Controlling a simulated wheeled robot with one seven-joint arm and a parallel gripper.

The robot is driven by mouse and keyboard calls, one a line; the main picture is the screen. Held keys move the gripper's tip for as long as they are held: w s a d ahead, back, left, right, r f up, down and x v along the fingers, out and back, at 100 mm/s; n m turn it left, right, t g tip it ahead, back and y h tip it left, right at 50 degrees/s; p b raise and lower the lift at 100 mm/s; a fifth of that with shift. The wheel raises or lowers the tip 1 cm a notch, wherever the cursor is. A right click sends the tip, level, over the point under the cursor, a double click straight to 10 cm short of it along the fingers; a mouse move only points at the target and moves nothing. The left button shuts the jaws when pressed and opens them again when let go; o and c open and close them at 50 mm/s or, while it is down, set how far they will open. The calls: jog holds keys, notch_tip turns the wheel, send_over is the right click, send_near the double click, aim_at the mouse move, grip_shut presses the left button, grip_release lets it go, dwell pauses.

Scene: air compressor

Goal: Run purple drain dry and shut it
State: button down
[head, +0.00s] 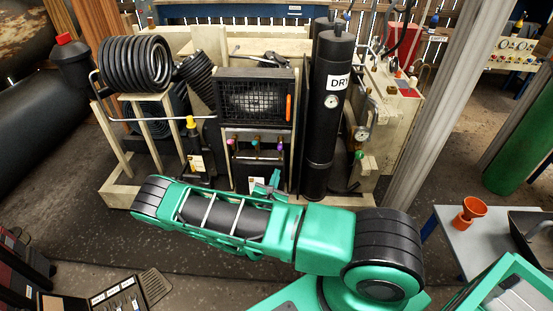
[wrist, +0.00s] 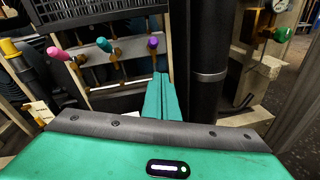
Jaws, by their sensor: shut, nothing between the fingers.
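The purple drain (head: 281,146) is a small purple-topped brass valve at the right end of a row of drains under the black grille. In the wrist view the purple knob (wrist: 153,43) is just beyond and slightly left of my fingertips. My gripper (head: 272,180) is shut and empty, with its teal fingers together in front of and below the drain row. In the wrist view the gripper (wrist: 161,78) points toward the purple drain, with a gap showing between them. I cannot tell whether the drain is open or whether anything is running from it.
A pink-knobbed drain (wrist: 57,53) and a teal-knobbed drain (wrist: 104,44) sit left of the purple one. A tall black cylinder marked DRY (head: 325,120) stands close on the right. A yellow-capped black bottle (head: 193,145) stands left. A wooden frame surrounds the drains.

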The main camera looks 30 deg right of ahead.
aim_at(280, 146)
jog(key=w+d+n, duration=0.2)
jog(key=w+d, duration=0.4)
jog(key=w, duration=0.2)
jog(key=shift+w+r+t+y, duration=0.3)
jog(key=shift+w+r+y, duration=0.05)
jog(key=shift+w+y, duration=0.05)
jog(key=shift+a, duration=0.1)
dwell(0.4)
